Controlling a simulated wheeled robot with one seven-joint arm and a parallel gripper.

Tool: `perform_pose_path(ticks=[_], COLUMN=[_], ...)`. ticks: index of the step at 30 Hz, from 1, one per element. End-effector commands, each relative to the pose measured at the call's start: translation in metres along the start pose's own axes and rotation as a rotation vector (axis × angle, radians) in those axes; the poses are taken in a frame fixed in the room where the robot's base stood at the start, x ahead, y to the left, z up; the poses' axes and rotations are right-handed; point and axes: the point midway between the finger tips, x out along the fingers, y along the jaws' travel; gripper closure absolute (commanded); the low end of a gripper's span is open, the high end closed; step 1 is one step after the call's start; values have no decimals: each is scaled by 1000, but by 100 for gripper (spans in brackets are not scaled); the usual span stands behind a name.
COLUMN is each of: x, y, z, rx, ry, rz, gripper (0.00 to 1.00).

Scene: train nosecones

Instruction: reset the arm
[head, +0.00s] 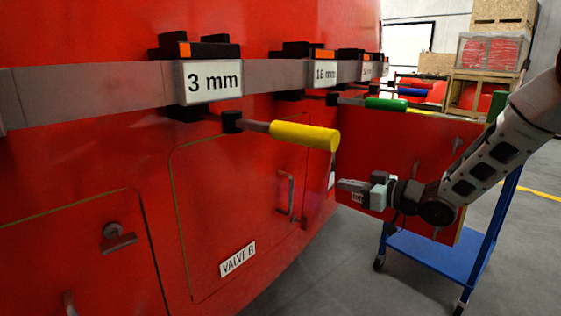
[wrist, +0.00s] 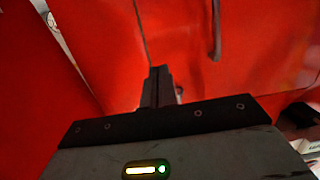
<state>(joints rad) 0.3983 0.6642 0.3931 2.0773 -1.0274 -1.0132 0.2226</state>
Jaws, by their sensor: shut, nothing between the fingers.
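My arm reaches in from the right of the head view. My gripper (head: 343,185) points left, toward the red nosecone (head: 80,130), in front of an open red panel (head: 380,150). In the wrist view my gripper (wrist: 159,70) is shut, its two fingers together with nothing between them. Red surfaces fill the space beyond the fingertips, with a dark handle (wrist: 216,30) to the right of them. I cannot tell whether the fingertips touch anything, but no contact shows.
A yellow-handled lever (head: 304,135) sticks out above and left of my gripper, below a "3 mm" label (head: 212,81). A green-handled lever (head: 386,104) is farther back. A closed hatch marked "VALVE B" (head: 237,259) is lower left. A blue cart (head: 430,252) stands below my arm.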

Motion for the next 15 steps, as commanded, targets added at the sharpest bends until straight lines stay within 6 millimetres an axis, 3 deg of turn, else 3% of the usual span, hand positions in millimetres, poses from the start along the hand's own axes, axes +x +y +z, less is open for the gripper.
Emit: perform_pose_path(ticks=[3, 7, 11, 15], x=[17, 9, -24, -80], y=[-44, -96, -156, -221], z=[1, 13, 26, 40], rx=[-17, -15, 3, 42], ry=[-201, -453, -703, -960], rz=[50, 112, 148, 154], gripper=[100, 100, 100, 100])
